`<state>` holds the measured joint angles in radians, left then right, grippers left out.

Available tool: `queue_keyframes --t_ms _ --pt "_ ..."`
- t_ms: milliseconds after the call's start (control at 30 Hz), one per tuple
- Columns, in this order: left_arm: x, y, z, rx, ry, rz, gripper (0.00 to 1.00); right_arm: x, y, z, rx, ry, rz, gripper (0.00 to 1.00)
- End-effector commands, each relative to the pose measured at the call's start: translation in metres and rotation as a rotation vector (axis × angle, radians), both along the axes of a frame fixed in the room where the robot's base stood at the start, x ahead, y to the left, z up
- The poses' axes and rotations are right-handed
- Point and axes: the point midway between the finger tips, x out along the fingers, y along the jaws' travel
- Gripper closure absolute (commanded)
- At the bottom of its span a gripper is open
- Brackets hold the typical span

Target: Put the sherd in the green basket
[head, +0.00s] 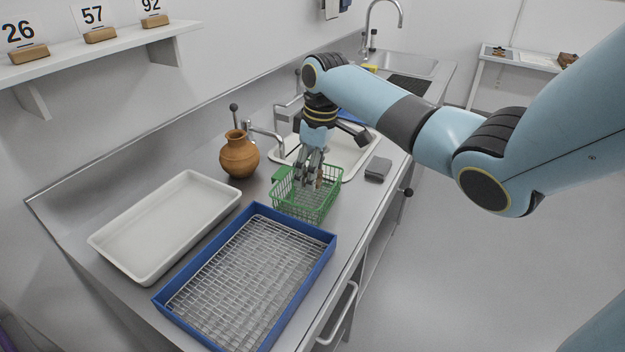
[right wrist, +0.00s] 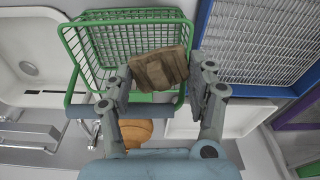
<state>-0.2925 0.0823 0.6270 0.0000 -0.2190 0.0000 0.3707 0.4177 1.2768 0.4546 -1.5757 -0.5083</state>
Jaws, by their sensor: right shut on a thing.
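The sherd (right wrist: 158,68) is a brown, angular piece. It shows in the right wrist view between the fingers of my right gripper (right wrist: 160,82), which is shut on it. The green basket (right wrist: 100,45) is a wire basket behind the sherd in that view. In the head view, the green basket (head: 291,208) stands on the counter and my right gripper (head: 314,179) points down at its open top. The sherd is mostly hidden by the fingers there. I cannot tell whether it touches the basket floor. My left gripper is not in view.
A blue tray with a wire rack (head: 325,245) lies close in front of the basket. A white tray (head: 112,247) is at the left. A brown clay jar (head: 239,158) stands behind the basket. A grey block (head: 378,168) lies to its right, near a sink.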

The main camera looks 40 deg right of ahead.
Motion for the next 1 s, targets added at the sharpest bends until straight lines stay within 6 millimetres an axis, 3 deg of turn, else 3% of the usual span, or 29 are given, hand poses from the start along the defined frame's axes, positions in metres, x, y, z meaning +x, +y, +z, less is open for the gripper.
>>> queue_keyframes --t_ms 233,767,800,1000 --pt "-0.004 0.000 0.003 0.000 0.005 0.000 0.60 -0.001 0.000 -0.033 0.000 0.002 0.000 0.76" --pt "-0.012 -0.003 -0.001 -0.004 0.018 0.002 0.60 -0.001 0.000 -0.043 0.000 0.001 0.000 0.76" --pt "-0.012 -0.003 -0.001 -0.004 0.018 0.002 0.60 -0.001 0.000 -0.043 0.000 0.001 0.000 0.43" --pt "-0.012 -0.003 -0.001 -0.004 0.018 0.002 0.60 -0.001 0.000 -0.042 0.000 0.001 0.000 0.20"
